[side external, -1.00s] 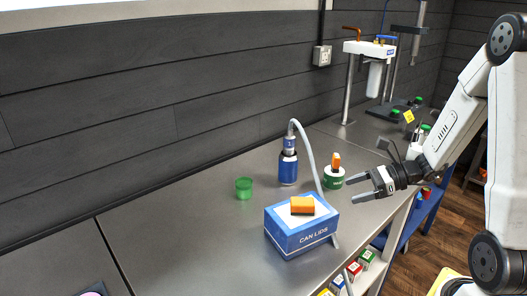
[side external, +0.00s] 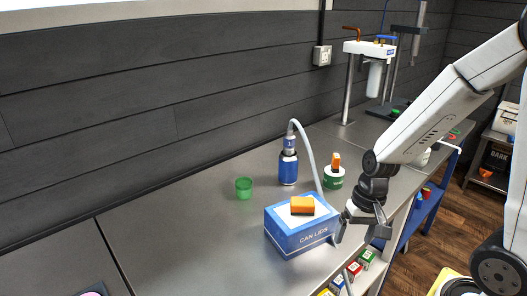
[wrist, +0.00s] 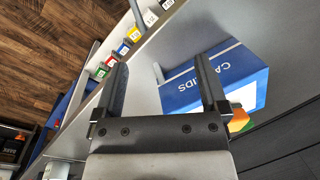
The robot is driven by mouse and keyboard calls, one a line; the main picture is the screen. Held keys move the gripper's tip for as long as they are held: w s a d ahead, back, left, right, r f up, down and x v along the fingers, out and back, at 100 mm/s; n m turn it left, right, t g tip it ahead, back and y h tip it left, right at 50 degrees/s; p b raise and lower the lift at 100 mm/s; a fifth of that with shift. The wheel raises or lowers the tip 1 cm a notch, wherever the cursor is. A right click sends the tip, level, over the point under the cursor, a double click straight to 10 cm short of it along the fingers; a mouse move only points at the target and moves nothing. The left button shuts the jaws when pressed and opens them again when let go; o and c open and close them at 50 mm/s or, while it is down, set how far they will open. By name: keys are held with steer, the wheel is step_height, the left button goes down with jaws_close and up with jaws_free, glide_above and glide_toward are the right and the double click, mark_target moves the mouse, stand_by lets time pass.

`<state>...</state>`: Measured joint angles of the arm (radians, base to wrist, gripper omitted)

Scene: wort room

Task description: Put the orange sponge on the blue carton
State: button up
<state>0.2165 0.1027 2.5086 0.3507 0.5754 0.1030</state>
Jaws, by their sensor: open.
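The orange sponge (side external: 302,205) lies flat on top of the blue carton (side external: 290,240), which has a white top panel and reads "CAN LIDS". The carton stands on the steel counter. In the wrist view the carton (wrist: 215,82) is on the right, and the sponge (wrist: 238,121) shows partly behind my right finger. My gripper (side external: 358,236) is open and empty, pointing down to the right of the carton, near the counter's front edge, apart from the sponge. It also shows in the wrist view (wrist: 160,80) with its fingers spread.
A green cup (side external: 243,188), a blue bottle (side external: 288,168) with a grey hose and a green-and-white container (side external: 334,177) with an orange top stand behind the carton. Small coloured boxes (side external: 354,270) sit below the counter edge.

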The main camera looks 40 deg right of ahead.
steer(key=n, duration=0.2)
steer(key=w+a+r+n+t+h, duration=0.1)
steer(key=n, duration=0.1)
steer(key=w+a+n+t+h, duration=0.1)
steer(key=n, duration=0.2)
steer(key=shift+w+a+r, duration=0.15)
steer(key=shift+w+r, duration=0.05)
steer(key=shift+r, duration=0.15)
